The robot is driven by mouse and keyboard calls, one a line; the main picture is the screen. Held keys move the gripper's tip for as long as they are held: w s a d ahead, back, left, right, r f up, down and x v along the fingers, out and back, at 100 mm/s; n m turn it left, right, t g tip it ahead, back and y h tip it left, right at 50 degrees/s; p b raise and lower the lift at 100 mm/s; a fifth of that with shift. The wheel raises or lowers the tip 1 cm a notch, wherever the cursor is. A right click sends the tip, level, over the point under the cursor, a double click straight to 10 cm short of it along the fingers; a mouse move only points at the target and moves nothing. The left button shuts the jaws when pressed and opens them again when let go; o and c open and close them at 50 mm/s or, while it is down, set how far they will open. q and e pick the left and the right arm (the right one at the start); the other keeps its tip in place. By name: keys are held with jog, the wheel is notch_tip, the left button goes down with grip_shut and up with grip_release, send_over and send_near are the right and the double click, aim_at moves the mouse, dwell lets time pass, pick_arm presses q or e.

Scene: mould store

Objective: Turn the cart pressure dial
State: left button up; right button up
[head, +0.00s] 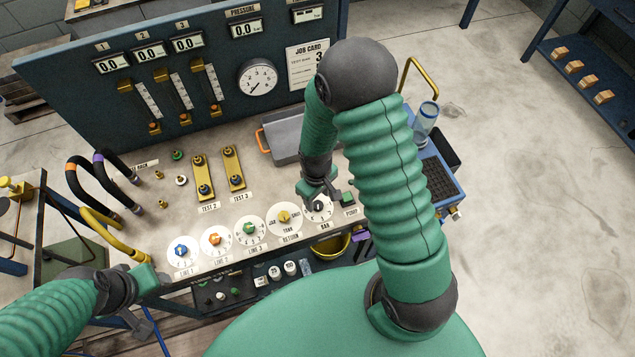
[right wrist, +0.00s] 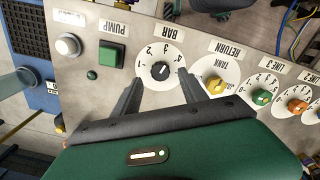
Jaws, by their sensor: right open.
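The cart's pressure dial is the white BAR dial with a black knob (right wrist: 160,71), numbered around its rim. In the head view this dial (head: 319,208) is at the right end of the panel's dial row, partly covered by my right gripper (head: 316,199). In the right wrist view my right gripper (right wrist: 158,84) is open, its two dark fingers pointing at the dial, one on each side of the knob. I see no contact with the knob. My left gripper (head: 148,299) is near the panel's front left corner, away from the dial; its jaw state is unclear.
The yellow RETURN knob (right wrist: 215,86) is beside the BAR dial, with several LINE dials beyond it. The green PUMP button (right wrist: 111,54) is on its other side. A round gauge (head: 257,77) and digital displays are on the upright board behind.

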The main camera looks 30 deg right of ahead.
aim_at(319, 203)
notch_tip(319, 203, up, 13)
jog(key=shift+r, duration=0.15)
jog(key=shift+s, duration=0.1)
jog(key=w+d+f+m+g+y+b, duration=0.15)
jog(key=d+m+y+b, duration=0.5)
jog(key=m, duration=1.15)
jog(key=shift+h, duration=0.95)
jog(key=x, duration=1)
jog(key=w+x, duration=0.1)
jog(key=x, duration=0.4)
jog(key=shift+d+f+b, duration=0.2)
jog(key=shift+f+b, duration=0.1)
jog(key=shift+f, duration=0.15)
jog(key=shift+s+f, duration=0.1)
jog(key=shift+f, duration=0.15)
jog(key=shift+a, duration=0.1)
